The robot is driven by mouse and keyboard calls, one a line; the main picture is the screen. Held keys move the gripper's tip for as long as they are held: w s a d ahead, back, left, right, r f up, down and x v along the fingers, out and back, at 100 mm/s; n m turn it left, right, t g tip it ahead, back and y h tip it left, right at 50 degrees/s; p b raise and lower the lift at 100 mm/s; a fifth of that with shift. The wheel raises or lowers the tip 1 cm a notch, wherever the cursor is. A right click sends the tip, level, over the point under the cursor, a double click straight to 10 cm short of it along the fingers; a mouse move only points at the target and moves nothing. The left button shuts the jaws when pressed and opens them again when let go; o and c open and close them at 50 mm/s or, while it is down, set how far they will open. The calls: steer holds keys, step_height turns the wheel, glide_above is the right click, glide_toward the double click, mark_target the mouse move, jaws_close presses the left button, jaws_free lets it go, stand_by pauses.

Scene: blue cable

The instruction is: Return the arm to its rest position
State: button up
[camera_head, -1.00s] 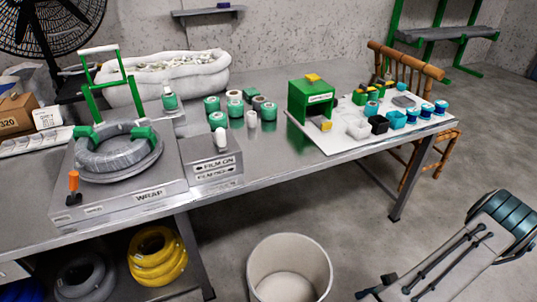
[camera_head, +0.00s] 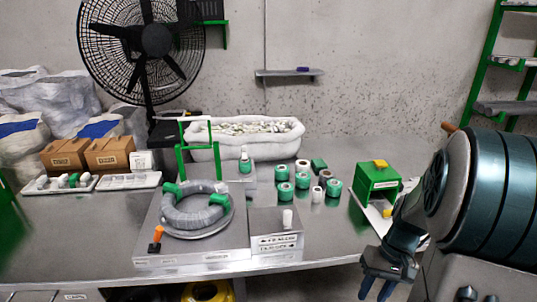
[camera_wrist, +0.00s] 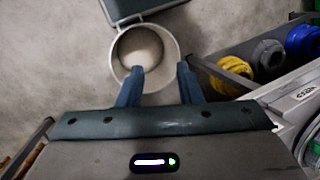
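My arm shows at the right edge of the head view. My gripper (camera_head: 377,286) points down there, beside the table's front edge. In the wrist view my gripper (camera_wrist: 160,82) has its two blue fingers apart, with nothing between them. The fingers overlap the view of a round pale bin (camera_wrist: 150,50) on the floor below. A grey coil (camera_head: 195,214) sits on the wrap machine (camera_head: 180,258), left of my gripper and apart from it.
The metal table (camera_head: 95,225) spans the head view. The green box (camera_head: 376,183) is close to my arm. Several tape rolls (camera_head: 302,180) stand mid-table. Yellow (camera_wrist: 233,70), grey (camera_wrist: 268,55) and blue (camera_wrist: 303,42) coils lie under the table. Open floor is around the bin.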

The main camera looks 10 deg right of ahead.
steer(key=s+a+r+n+t+h+p, duration=0.1)
steer(key=s+a+r+t+p, duration=0.1)
steer(key=a+r, duration=0.4)
steer(key=s+a+r+n+t+h+p, duration=0.1)
steer(key=a+r+p, duration=0.4)
steer(key=r, duration=0.7)
steer(key=shift+s+a+t+h, duration=0.55)
steer(key=shift+a+t, duration=0.25)
steer(key=shift+a, duration=0.4)
